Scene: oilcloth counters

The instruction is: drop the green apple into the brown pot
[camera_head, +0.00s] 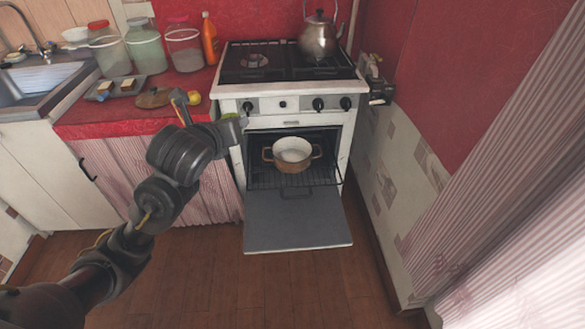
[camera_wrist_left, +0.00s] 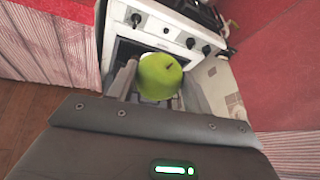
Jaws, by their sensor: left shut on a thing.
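The green apple (camera_wrist_left: 160,77) is between the fingers of my left gripper (camera_wrist_left: 155,80) in the wrist view, which is shut on it. In the head view only a small green part of the apple (camera_head: 229,116) shows past my left gripper (camera_head: 237,122), in front of the stove's left side. The brown pot (camera_head: 291,164) has two handles and a pale inside. It stands upright and uncovered on the oven rack, to the right of and lower in the picture than the gripper. In the wrist view I cannot make out the pot. My right gripper is not in view.
The white stove (camera_head: 262,90) has its oven door (camera_head: 297,222) folded down. A kettle (camera_head: 319,38) stands on top. The red counter (camera_head: 100,118) at left holds jars, an orange bottle (camera_head: 210,40), a tray (camera_head: 117,88) and a yellow fruit (camera_head: 194,97). The floor ahead is clear.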

